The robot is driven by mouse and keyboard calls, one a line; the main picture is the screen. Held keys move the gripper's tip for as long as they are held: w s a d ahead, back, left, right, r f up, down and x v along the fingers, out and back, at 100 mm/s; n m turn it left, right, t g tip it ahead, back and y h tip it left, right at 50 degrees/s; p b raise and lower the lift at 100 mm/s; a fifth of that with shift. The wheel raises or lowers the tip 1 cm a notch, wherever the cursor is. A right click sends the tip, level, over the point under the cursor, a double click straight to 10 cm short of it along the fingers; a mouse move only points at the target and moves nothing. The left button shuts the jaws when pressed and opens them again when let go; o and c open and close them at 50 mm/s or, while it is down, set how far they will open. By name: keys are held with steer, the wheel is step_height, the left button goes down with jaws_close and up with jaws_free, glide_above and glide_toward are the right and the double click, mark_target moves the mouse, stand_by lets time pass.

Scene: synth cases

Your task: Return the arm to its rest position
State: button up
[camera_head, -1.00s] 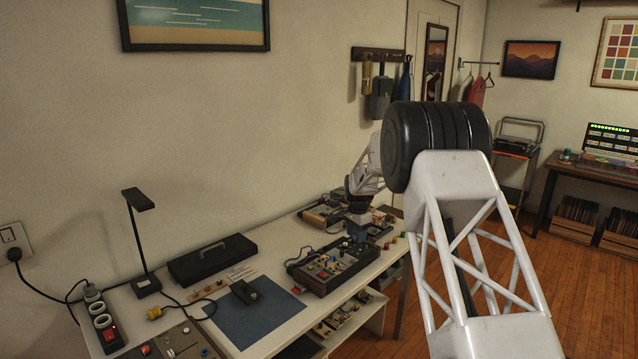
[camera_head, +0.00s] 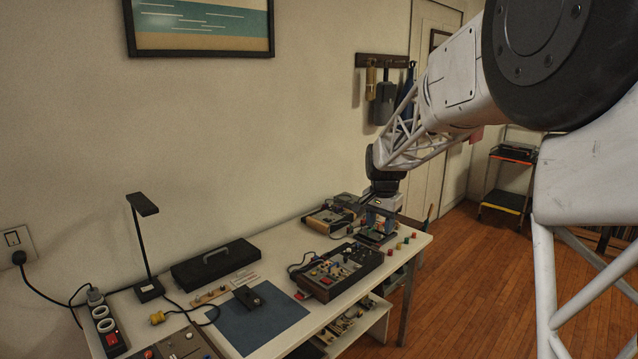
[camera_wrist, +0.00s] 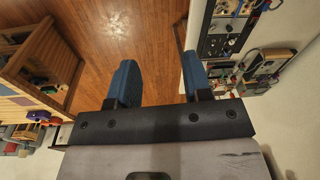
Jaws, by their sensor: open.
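My gripper (camera_head: 379,217) hangs at the far right end of the white worktable (camera_head: 300,230) in the head view, with its blue fingers pointing down. In the wrist view my gripper (camera_wrist: 160,78) has its two blue fingers apart with nothing between them. Bare wooden floor shows beyond the gap. My white lattice arm reaches from the right side of the head view to the gripper. A large dark joint of mine fills the upper right and hides part of the room.
A black-topped control box (camera_head: 338,270), a blue mat (camera_head: 255,318), a black case (camera_head: 213,262) and a desk lamp (camera_head: 143,206) stand on the worktable. In the wrist view a wooden shelf unit (camera_wrist: 40,55) is at left and a dark panel (camera_wrist: 222,38) at right. Floor (camera_head: 470,285) is clear.

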steer(key=s+r+n, duration=0.1)
steer(key=s+r, duration=0.2)
steer(key=s, duration=0.4)
steer(key=s+r+n, duration=0.1)
steer(key=s+r, duration=0.1)
steer(key=s, duration=0.5)
steer(key=s+d+f+n, duration=0.1)
steer(key=s+f+n, duration=0.1)
steer(key=s, duration=1.5)
steer(key=s+f+n+t, duration=0.1)
steer(key=s+n, duration=0.2)
steer(key=s, duration=1.4)
steer(key=shift+d+f+t, duration=0.3)
steer(key=shift+d+f, duration=0.1)
